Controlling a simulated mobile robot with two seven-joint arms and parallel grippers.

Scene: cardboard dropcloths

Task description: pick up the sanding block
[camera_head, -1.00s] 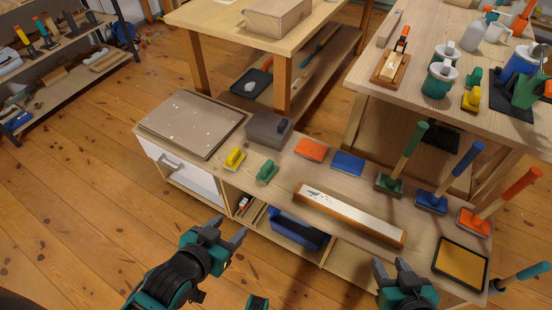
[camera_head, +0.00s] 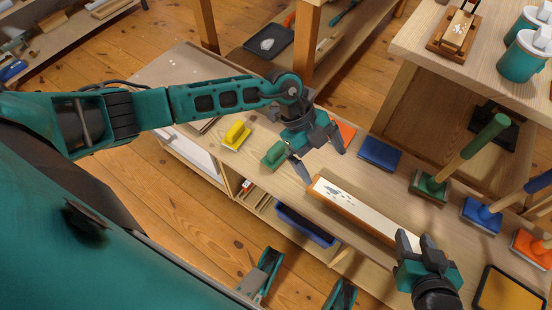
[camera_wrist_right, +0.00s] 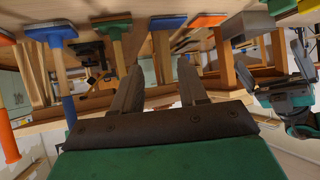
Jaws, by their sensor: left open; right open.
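Small blocks with raised grips lie on the low bench (camera_head: 360,185): a yellow one (camera_head: 236,134) and a green one (camera_head: 275,154). I cannot tell for sure which item is the sanding block. My left gripper (camera_head: 320,160) is open and empty over the bench, just right of the green block and in front of the flat orange pad (camera_head: 347,132), which it partly covers. A grey block (camera_wrist_right: 245,23) shows in the right wrist view; in the head view my left wrist hides it. My right gripper (camera_head: 416,240) is open and empty by the near end of the long white-topped board (camera_head: 365,210).
A flat blue pad (camera_head: 379,154) lies right of the orange one. Long-handled green (camera_head: 430,187), blue (camera_head: 481,214) and orange (camera_head: 530,246) tools stand at the right with tall handles. A yellow tray (camera_head: 508,292) lies at the bench's near right.

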